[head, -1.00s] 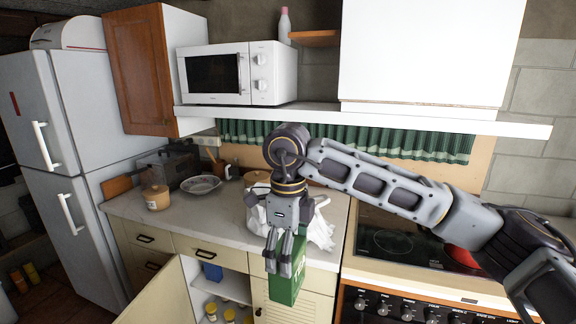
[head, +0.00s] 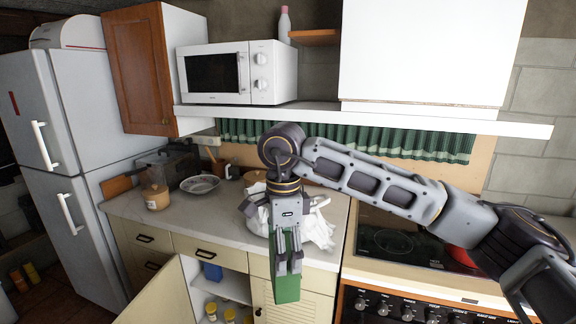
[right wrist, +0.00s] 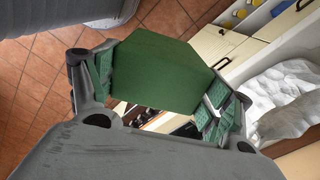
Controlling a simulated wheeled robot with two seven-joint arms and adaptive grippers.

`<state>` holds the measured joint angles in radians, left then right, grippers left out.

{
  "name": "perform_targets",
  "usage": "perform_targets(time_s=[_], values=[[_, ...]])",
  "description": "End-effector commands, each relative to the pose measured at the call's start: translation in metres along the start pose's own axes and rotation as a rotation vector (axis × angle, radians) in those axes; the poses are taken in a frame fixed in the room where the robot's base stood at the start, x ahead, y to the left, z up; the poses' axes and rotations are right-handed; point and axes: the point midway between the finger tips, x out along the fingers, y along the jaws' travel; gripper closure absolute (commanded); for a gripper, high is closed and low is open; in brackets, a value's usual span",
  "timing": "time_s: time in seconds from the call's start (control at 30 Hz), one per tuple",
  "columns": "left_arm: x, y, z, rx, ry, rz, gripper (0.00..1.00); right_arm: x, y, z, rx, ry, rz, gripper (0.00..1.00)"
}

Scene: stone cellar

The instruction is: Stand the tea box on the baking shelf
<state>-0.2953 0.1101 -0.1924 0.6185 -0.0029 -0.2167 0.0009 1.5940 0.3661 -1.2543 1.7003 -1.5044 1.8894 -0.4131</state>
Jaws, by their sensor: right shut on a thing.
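The green tea box (head: 287,290) is held in front of the counter, over the lower cabinet fronts. My right gripper (head: 288,266) points down and is shut on it. In the right wrist view the box (right wrist: 163,65) shows a plain green face between the two finger pads (right wrist: 160,92). An open lower cupboard stands left of the box. Its white shelf (head: 233,290) is probably the baking shelf, but I cannot confirm this. My left gripper is not in view.
A blue container (head: 212,272) stands on the cupboard shelf, with yellow-lidded jars (head: 229,315) below. The open cupboard door (head: 160,300) sticks out on the left. A white bag (head: 318,232) lies on the counter behind the gripper. The stove (head: 400,250) is at right.

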Motion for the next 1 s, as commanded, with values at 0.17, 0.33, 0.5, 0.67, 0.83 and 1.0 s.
perform_targets(time_s=[0.17,0.33,0.5,0.67,0.83,1.0], values=[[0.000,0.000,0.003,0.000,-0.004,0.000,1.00,-0.001,-0.003,0.003,-0.142,0.000,-0.001,0.62],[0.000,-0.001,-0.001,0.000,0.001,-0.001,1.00,-0.001,-0.007,0.006,-0.276,0.000,-0.001,0.62],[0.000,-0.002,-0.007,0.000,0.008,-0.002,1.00,-0.001,-0.010,0.009,-0.413,0.000,-0.001,0.62],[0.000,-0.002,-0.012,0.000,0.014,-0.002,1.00,-0.002,-0.014,0.012,-0.539,0.001,-0.001,0.62],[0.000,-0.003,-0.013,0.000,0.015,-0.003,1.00,-0.002,-0.018,0.015,-0.673,0.001,0.000,0.62],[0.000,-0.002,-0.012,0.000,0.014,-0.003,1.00,-0.002,-0.022,0.018,-0.807,0.001,0.000,0.62]])
